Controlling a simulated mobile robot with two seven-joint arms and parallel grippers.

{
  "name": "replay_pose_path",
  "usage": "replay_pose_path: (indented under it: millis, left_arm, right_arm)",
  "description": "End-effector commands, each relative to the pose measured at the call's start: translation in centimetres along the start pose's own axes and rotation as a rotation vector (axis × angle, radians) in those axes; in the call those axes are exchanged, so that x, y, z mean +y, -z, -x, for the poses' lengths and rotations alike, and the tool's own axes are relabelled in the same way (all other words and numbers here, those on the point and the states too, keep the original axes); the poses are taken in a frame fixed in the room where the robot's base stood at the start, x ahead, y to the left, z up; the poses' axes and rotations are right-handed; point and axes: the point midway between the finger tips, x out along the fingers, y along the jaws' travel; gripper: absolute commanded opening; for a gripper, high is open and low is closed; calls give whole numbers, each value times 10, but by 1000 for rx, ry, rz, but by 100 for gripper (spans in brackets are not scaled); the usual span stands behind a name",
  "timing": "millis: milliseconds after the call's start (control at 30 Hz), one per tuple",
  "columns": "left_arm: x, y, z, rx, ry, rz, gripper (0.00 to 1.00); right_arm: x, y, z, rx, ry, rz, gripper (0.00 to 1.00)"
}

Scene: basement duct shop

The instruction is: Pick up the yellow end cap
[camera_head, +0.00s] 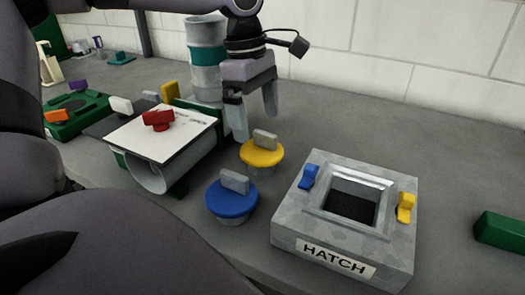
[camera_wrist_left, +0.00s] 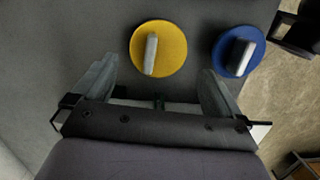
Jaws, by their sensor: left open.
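The yellow end cap (camera_head: 262,154) is a round disc with a grey upright tab on top. It sits on the grey table between the blue end cap (camera_head: 232,198) and my left gripper (camera_head: 256,122). My left gripper is open and empty, just behind and above the yellow cap in the head view. In the left wrist view the yellow cap (camera_wrist_left: 159,48) lies ahead of the two open fingers (camera_wrist_left: 158,85), a little left of the blue cap (camera_wrist_left: 238,51). The fingers do not touch it. My right gripper is not seen.
A grey box labelled HATCH (camera_head: 345,220) with a square opening stands to the right. A duct pipe (camera_head: 160,174) under a white sheet (camera_head: 160,133) with a red handle lies left. A tall grey and teal cylinder (camera_head: 207,60) stands behind. A green block (camera_head: 503,232) is far right.

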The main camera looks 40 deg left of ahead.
Motion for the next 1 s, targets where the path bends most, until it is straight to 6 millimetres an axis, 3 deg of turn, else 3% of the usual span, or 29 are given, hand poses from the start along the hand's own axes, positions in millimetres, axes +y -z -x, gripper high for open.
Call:
replay_pose_path:
  millis: [333,667,800,1000]
  left_arm:
    - [2,-1,-49,1,4,0,100]
    - [2,-2,-56,0,0,0,100]
    - [2,-2,-56,0,0,0,61]
    - [2,-2,-56,0,-1,0,60]
  right_arm:
    - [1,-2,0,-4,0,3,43]
    - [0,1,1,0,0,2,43]
    - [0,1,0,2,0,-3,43]
    - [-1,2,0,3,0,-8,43]
